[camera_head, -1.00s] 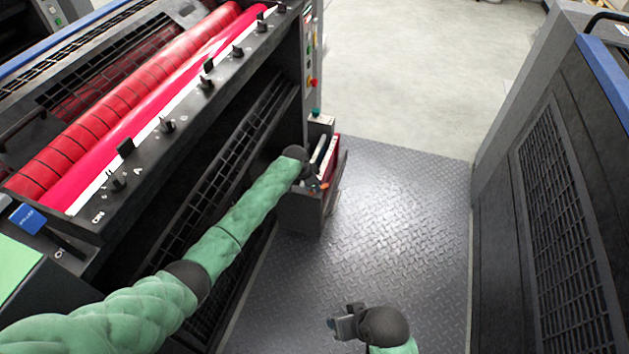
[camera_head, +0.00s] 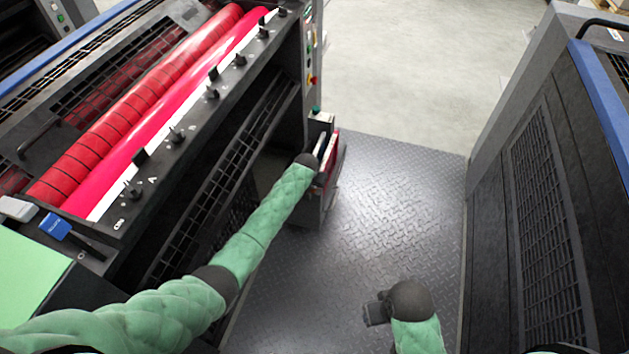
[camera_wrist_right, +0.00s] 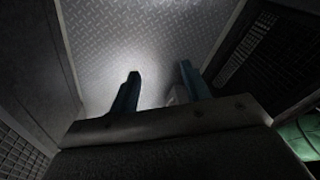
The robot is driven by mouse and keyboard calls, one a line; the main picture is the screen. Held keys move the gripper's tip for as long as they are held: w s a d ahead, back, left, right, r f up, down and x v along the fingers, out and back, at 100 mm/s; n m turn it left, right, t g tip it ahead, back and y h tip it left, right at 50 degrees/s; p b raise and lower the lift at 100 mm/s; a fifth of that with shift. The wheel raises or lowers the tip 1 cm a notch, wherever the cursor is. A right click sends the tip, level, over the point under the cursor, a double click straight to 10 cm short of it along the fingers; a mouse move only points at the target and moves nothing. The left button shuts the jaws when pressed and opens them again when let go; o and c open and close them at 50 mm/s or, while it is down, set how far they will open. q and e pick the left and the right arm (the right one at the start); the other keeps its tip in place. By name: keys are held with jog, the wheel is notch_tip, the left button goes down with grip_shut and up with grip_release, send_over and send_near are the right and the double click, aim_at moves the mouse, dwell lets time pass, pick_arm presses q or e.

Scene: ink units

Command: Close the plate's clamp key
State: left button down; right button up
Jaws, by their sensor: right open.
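Several small black keys and knobs stand along the black rail of the press, beside the pink plate (camera_head: 150,130). Some have flat upright tabs, such as the key (camera_head: 140,157) near the front and the key (camera_head: 214,73) farther back. I cannot tell which one is the clamp key. My right gripper (camera_head: 375,311) is over the floor, well right of the rail. In the right wrist view its two fingers (camera_wrist_right: 159,74) are apart, with nothing between them.
The dark bin (camera_head: 325,185) with red sides stands at the press's far end. A blue-handled tool (camera_head: 55,226) lies at the press's near left corner. Another machine (camera_head: 545,220) bounds the right side. The patterned metal floor (camera_head: 400,200) between is clear.

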pick_arm(q)
jog(key=shift+n+p, duration=0.3)
jog(key=shift+n, duration=0.2)
pick_arm(e)
jog(key=shift+w+a+f, duration=0.1)
jog(key=shift+w+f, duration=0.1)
jog(key=shift+f, duration=0.65)
jog(key=shift+w+f, duration=0.2)
jog(key=shift+f, duration=0.6)
pick_arm(q)
jog(key=c, duration=1.4)
grip_release()
jog(key=shift+o, duration=0.2)
jog(key=shift+s+r, duration=0.15)
jog(key=shift+r, duration=0.3)
jog(key=d+v, duration=0.1)
jog(key=v, duration=0.5)
jog(key=shift+s+a+r+y+b, duration=0.2)
jog(key=shift+a+r+y+b, duration=0.1)
jog(key=shift+a+r, duration=0.15)
pick_arm(e)
jog(key=shift+s+r, duration=0.2)
jog(key=shift+r, duration=0.45)
jog(key=shift+s+r, duration=0.15)
jog(key=shift+r, duration=0.45)
